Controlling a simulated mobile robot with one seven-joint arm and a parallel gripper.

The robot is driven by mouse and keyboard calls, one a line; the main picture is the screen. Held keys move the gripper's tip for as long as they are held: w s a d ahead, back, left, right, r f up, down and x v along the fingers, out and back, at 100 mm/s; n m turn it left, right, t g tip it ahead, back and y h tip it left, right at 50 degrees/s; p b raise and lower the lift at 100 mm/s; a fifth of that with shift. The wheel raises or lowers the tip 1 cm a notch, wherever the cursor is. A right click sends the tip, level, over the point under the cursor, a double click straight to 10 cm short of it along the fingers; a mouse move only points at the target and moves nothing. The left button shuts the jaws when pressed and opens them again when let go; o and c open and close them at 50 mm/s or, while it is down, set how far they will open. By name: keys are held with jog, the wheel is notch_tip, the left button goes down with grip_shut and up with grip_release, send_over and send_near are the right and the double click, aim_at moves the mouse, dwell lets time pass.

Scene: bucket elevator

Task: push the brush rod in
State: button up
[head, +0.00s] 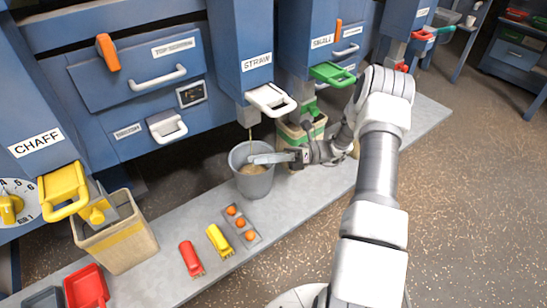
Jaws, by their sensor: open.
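My gripper (272,158) is at the grey bucket (255,182), its fingers over the bucket's rim. It looks open, and I see nothing held between the fingers. The bucket stands on the ledge below the white handle (270,100) of the STRAW chute (240,35), with a tan material inside. No part in view can be told for certain as the brush rod. An orange handle (108,52) stands out at the upper left of the blue drawer front labelled TOP SCREEN, and another orange handle (338,32) is beside the SMALL label.
A grey ledge (165,285) runs below the blue machine. On it are a tan CHAFF bin (122,240), a red block-like tool (191,258), a yellow one (219,241) and a tray with orange balls (240,226). Open floor lies right.

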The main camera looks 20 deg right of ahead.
notch_tip(320, 180, up, 4)
jog(key=r+n+t+h+p, duration=0.1)
jog(key=n+h+p, duration=0.15)
jog(key=n, duration=1.95)
jog(key=a+f+b, duration=0.2)
jog(key=a+b, duration=0.1)
jog(key=a, duration=1.4)
jog(key=s+d+r+p, duration=0.1)
jog(key=s+d+p, duration=0.2)
jog(key=d, duration=1.5)
jog(key=shift+s+d+r+n, duration=0.2)
jog(key=shift+s+d+n, duration=0.1)
jog(key=shift+s, duration=0.85)
jog(key=shift+a+h, duration=0.1)
jog(key=shift+h, duration=0.15)
